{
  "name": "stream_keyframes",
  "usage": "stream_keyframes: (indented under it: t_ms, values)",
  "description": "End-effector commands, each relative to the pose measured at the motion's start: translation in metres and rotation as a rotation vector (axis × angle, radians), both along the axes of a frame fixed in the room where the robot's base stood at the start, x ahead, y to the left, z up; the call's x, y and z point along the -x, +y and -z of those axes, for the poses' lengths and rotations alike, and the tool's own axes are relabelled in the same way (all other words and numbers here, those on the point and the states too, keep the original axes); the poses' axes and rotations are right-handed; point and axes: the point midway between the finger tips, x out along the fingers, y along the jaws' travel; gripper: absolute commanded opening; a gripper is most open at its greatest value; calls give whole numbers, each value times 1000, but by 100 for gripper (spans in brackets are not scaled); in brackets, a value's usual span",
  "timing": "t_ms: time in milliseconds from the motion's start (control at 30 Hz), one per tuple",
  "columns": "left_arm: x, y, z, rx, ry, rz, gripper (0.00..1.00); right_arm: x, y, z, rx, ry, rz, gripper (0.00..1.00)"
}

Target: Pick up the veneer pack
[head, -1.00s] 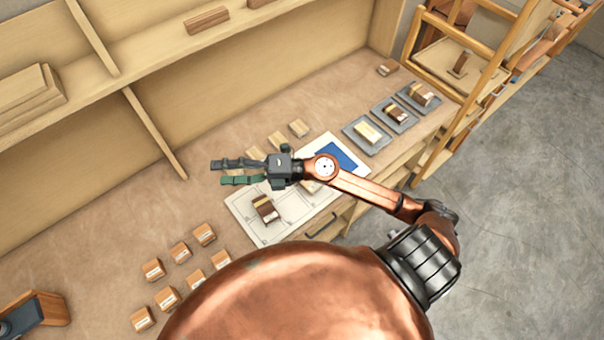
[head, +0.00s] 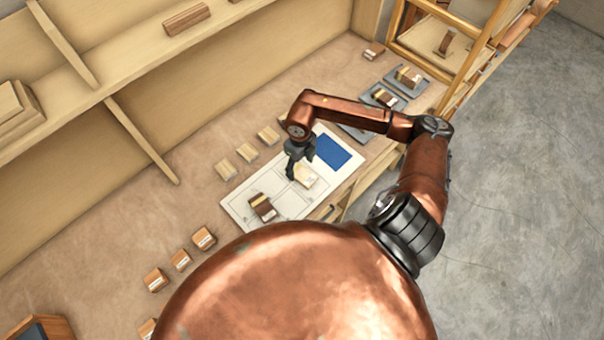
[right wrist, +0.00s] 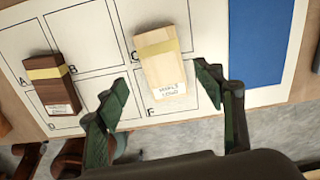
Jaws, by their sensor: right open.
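A pale veneer pack (head: 307,177) with a yellow band and a white label lies on the white gridded sheet (head: 290,206). The pale pack also shows in the right wrist view (right wrist: 163,68), between and beyond the fingertips. My right gripper (head: 291,172) points down over the sheet beside the pale pack; in the right wrist view it is open (right wrist: 162,76), with nothing gripped. A dark brown pack (head: 263,208) with a yellow band lies on the sheet too, left of the pale one in the right wrist view (right wrist: 54,82). My left gripper is out of view.
A blue patch (head: 332,152) covers the sheet's far end. Grey trays with packs (head: 382,96) stand toward the back right, one partly behind my arm. Small pale blocks (head: 247,152) lie behind the sheet, several labelled brown blocks (head: 204,238) to its left. A wooden rack (head: 470,40) stands at right.

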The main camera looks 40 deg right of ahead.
Motion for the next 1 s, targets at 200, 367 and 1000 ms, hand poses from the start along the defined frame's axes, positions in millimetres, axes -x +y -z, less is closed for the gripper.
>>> stream_keyframes:
  t_ms: [200,367,1000]
  values:
    - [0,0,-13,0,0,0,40,4,-5,30,-4,3,1,62]
    - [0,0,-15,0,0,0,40,3,-5,45,-3,0,-1,62]
    - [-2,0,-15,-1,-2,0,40,3,-5,46,-3,0,-2,35]
